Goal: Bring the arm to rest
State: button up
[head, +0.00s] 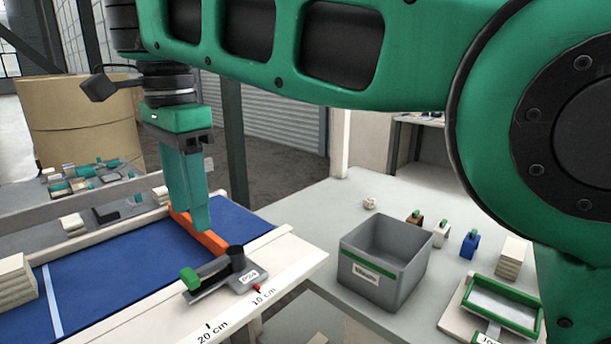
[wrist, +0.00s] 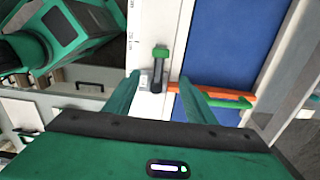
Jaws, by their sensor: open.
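My gripper (head: 190,205) points down over the near end of a blue-topped board with a white frame. Its two green fingers also show in the wrist view (wrist: 158,98), apart and with nothing held between them. An orange bar (head: 208,238) lies on the blue surface just beyond and below the fingertips; whether they touch it I cannot tell. My green arm crosses the top and right of the head view.
A dark clamp with a green handle (head: 190,279) sits on the white edge marked in cm. A grey bin (head: 395,250) stands on the grey table at right, with small bottles and a green-rimmed tray (head: 503,304) nearby. A large brown roll (head: 75,110) stands behind.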

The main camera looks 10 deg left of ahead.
jog(key=w+d+f, duration=0.1)
jog(key=w+d, duration=0.8)
jog(key=d, duration=0.4)
jog(key=w+d+f, duration=0.1)
jog(key=d+f, duration=0.2)
jog(key=d, duration=1.2)
jog(key=w+d+f, duration=0.2)
jog(key=d+f, duration=0.1)
jog(key=d, duration=1.2)
jog(key=s+d+f, duration=0.3)
jog(key=s+d, duration=0.2)
jog(key=d, duration=0.2)
jog(key=s+d+f, duration=0.3)
jog(key=s+d, duration=0.1)
jog(key=d, duration=0.3)
jog(key=s+d+f, duration=0.3)
jog(key=s+f, duration=0.1)
jog(key=s, duration=0.3)
jog(key=s+d+f+n, duration=0.1)
jog(key=s+d+f, duration=0.2)
jog(key=s+f, duration=0.2)
jog(key=s, duration=0.3)
jog(key=shift+s+f, duration=0.2)
jog(key=shift+s, duration=0.1)
jog(key=shift+d, duration=0.1)
jog(key=shift+c, duration=0.6)
